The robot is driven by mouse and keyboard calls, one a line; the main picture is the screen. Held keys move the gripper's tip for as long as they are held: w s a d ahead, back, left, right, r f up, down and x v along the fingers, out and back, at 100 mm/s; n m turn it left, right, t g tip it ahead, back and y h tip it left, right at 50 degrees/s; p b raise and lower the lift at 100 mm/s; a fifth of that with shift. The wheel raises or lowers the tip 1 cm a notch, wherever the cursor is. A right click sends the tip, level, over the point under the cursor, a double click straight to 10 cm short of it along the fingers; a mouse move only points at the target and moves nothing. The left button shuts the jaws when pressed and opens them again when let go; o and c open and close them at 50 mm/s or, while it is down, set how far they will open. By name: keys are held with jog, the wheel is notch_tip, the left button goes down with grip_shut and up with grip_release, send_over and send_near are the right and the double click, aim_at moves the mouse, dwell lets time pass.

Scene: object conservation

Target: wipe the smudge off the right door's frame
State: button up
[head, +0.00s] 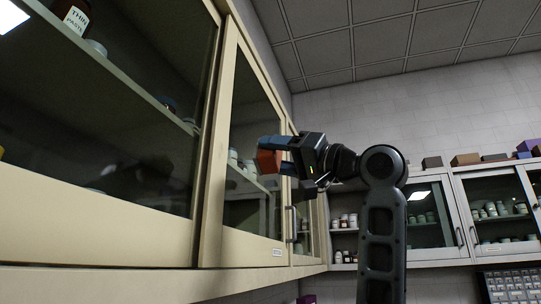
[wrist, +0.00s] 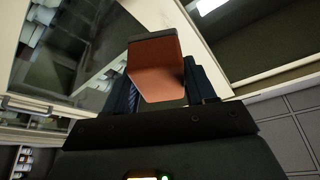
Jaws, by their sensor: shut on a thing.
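My gripper (head: 273,156) is shut on an orange-red block with a darker top (head: 267,162), perhaps a sponge. In the wrist view the block (wrist: 158,78) sits between the two dark fingers. The right door (head: 249,245) of the near wall cabinet has a cream frame around glass. In the head view the block overlaps this door's glass area. I cannot tell whether it touches the door. I cannot make out a smudge on the frame; the block and gripper hide part of the door.
The left door (head: 95,222) is beside the right one and shows shelves with jars behind glass. A vertical handle (head: 292,224) is at the right door's far side. More glass-fronted cabinets (head: 457,215) line the back wall, with boxes on top (head: 466,159).

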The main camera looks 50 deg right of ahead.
dwell(0.4)
jog(key=p, duration=0.1)
send_near(222, 159)
jog(key=shift+d+r+x, duration=0.1)
jog(key=shift+r+x, duration=0.1)
jog(key=shift+x, duration=0.8)
jog(key=shift+d+r+x, duration=0.1)
jog(key=shift+r+x, duration=0.1)
jog(key=shift+x, duration=0.85)
jog(key=shift+w+a+p, duration=0.35)
jog(key=shift+w, duration=0.45)
jog(key=shift+r, duration=0.1)
jog(key=shift+s+r+p, duration=0.1)
jog(key=shift+r+p, duration=1.6)
jog(key=shift+r, duration=0.25)
jog(key=shift+w+a+f+b, duration=0.15)
jog(key=shift+f+b, duration=0.45)
jog(key=shift+f, duration=0.5)
jog(key=shift+w+d+f+b, duration=0.15)
jog(key=shift+f+b, duration=0.4)
jog(key=shift+f, duration=0.55)
jog(key=shift+a, duration=0.15)
